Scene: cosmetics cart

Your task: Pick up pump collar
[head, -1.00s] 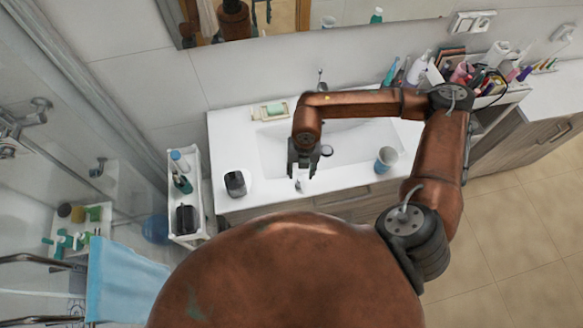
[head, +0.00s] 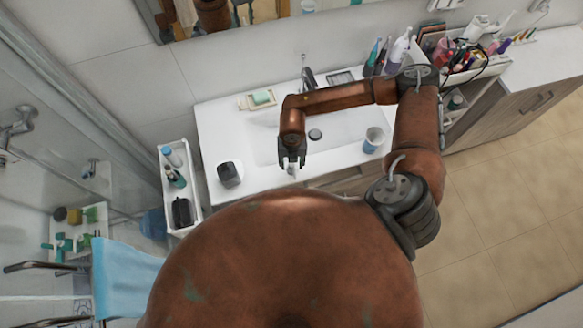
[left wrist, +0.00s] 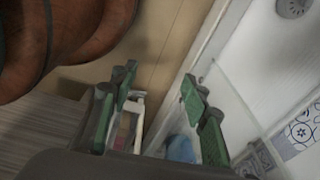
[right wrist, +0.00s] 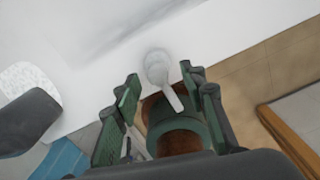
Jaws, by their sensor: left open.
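A small white piece with a round head and a short spout, which looks like the pump collar (right wrist: 157,68), shows in the right wrist view just beyond my fingertips, by the front edge of the white washbasin counter. In the head view it shows as a small pale shape (head: 292,170) just below my right gripper (head: 291,157). My right gripper, also in the right wrist view (right wrist: 160,82), has its fingers apart. I cannot tell whether they touch the piece. My left gripper (left wrist: 158,80) is open and empty; the head view does not show it.
The washbasin counter (head: 212,130) holds a dark-and-white box (head: 230,173), a soap dish (head: 261,98) and a blue cup (head: 373,140). A white cart (head: 165,185) with bottles stands left. A crowded organiser (head: 465,65) is at back right.

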